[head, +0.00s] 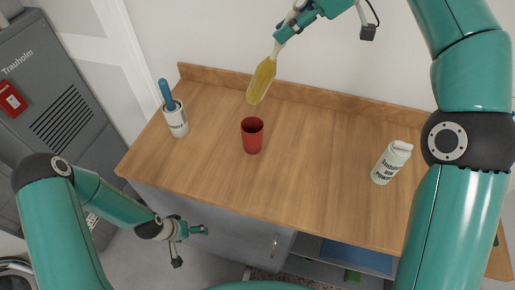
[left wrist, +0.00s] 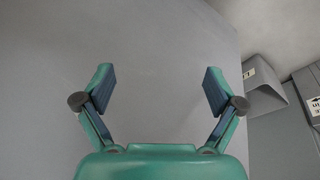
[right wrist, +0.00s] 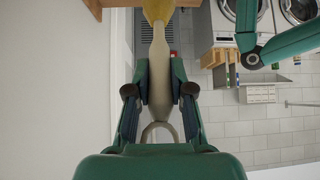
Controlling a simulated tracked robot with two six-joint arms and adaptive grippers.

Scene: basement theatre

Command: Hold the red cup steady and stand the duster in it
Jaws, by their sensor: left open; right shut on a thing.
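The red cup (head: 252,136) stands upright on the middle of the wooden worktop, and nothing shows in it. The duster (head: 262,80) has a yellow head and a pale handle. My right gripper (head: 281,33) is shut on the handle and holds it tilted, head down, above the back of the worktop, up and slightly right of the cup in the head view. In the right wrist view the pale handle (right wrist: 160,85) lies between the fingers (right wrist: 160,88). My left gripper (head: 203,230) is low in front of the cabinet, away from the cup. It shows open and empty in the left wrist view (left wrist: 160,90).
A white canister with a blue handle in it (head: 177,122) stands left on the worktop (head: 310,150). A white labelled bottle (head: 391,162) stands at the right. A raised wooden edge runs along the back. The worktop around the cup is clear.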

